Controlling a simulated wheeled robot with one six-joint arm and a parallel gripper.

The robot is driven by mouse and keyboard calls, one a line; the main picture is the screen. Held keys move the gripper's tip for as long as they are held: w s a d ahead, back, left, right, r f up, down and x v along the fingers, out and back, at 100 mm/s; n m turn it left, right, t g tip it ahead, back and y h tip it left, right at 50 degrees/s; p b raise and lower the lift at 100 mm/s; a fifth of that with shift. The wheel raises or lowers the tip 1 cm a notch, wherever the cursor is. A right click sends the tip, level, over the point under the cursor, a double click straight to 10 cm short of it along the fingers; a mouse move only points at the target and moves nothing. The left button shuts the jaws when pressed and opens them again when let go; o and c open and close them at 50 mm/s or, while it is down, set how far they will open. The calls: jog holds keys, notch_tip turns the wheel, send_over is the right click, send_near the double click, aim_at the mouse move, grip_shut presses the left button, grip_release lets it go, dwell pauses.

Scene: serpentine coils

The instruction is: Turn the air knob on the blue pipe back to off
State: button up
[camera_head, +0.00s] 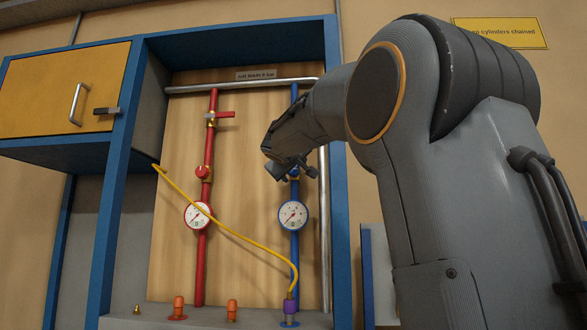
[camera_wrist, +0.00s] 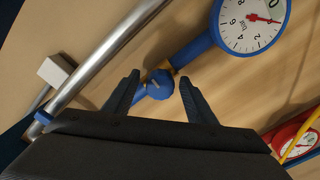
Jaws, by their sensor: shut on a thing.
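The blue pipe (camera_head: 295,255) runs upright on the right side of the wooden panel. Its blue air knob (camera_wrist: 160,84) sits between the two fingers of my gripper (camera_wrist: 160,78) in the wrist view, and the gripper is shut on it. A pale mark shows on the knob's face. In the head view my gripper (camera_head: 285,170) is at the knob's height, above the blue gauge (camera_head: 293,215), and largely hides the knob. The blue gauge (camera_wrist: 248,22) also shows in the wrist view, with a red needle.
A red pipe (camera_head: 201,260) with its own gauge (camera_head: 197,215), knob (camera_head: 203,172) and lever valve (camera_head: 222,115) stands to the left. A yellow hose (camera_head: 240,240) crosses the panel to a purple fitting (camera_head: 290,306) under the blue pipe. A metal pipe (camera_head: 324,230) runs close on the right.

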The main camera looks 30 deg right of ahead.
jog(key=n, duration=0.4)
jog(key=shift+w+d+f+n, duration=0.1)
jog(key=shift+d+f+n, duration=0.05)
jog(key=shift+f+n, duration=0.15)
jog(key=shift+n+p, duration=0.55)
jog(key=shift+n, duration=1.05)
jog(key=shift+n+p, duration=0.65)
jog(key=shift+n, duration=0.85)
jog(key=shift+r+n+p, duration=0.1)
jog(key=shift+n+p, duration=0.4)
jog(key=shift+n, duration=1.1)
jog(key=shift+p, duration=0.3)
